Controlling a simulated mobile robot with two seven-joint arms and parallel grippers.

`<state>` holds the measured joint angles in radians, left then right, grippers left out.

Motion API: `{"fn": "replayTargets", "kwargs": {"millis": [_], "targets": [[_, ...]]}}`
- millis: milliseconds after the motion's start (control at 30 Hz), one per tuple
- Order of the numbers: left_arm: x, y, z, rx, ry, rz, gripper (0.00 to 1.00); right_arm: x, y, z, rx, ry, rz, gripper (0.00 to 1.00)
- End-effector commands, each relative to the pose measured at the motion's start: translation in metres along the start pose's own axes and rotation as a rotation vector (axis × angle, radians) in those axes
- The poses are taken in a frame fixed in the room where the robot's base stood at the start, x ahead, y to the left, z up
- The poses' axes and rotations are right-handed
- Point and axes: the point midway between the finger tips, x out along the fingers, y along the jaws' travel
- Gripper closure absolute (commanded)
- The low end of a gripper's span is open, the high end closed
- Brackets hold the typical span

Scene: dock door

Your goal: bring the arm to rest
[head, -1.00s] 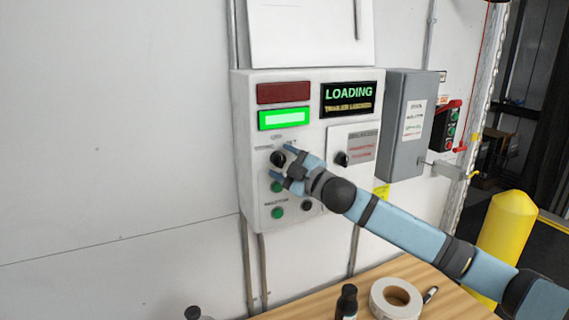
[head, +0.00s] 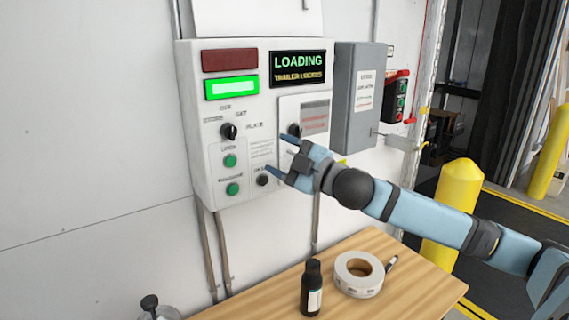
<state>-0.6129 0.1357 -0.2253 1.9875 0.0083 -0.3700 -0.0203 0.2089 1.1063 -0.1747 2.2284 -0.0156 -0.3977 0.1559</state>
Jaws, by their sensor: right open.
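My right gripper (head: 277,154) is open and empty, its two blue fingers pointing left in front of the lower right part of the white control panel (head: 200,150). My right arm (head: 415,213) reaches in from the right. The panel carries a black selector knob (head: 228,131), two green buttons (head: 230,160), a black button (head: 262,180) and a second black knob (head: 294,130) just above the gripper. The lit green lamp (head: 231,88) is under a dark red one (head: 230,60). The display (head: 297,68) reads LOADING. My left gripper is not in view.
A wooden table (head: 400,300) below holds a dark bottle (head: 311,288), a tape roll (head: 358,274) and a marker (head: 391,263). A grey box (head: 352,125) hangs right of the panel. A yellow bollard (head: 452,205) stands behind my arm. The wall at left is clear.

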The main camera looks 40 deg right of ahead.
Motion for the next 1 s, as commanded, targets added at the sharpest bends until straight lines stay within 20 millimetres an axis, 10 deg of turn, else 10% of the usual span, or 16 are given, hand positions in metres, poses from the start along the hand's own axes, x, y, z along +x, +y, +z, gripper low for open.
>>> {"fn": "replayTargets", "kwargs": {"millis": [733,867,1000], "targets": [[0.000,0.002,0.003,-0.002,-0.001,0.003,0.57,-0.006,-0.005,0.002,0.009,-0.004,-0.004,0.37],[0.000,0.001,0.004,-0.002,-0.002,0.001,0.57,-0.009,-0.042,0.022,0.083,-0.041,-0.035,0.37],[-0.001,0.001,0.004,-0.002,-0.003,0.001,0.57,-0.026,-0.127,0.059,0.242,-0.130,-0.098,0.37]]}}
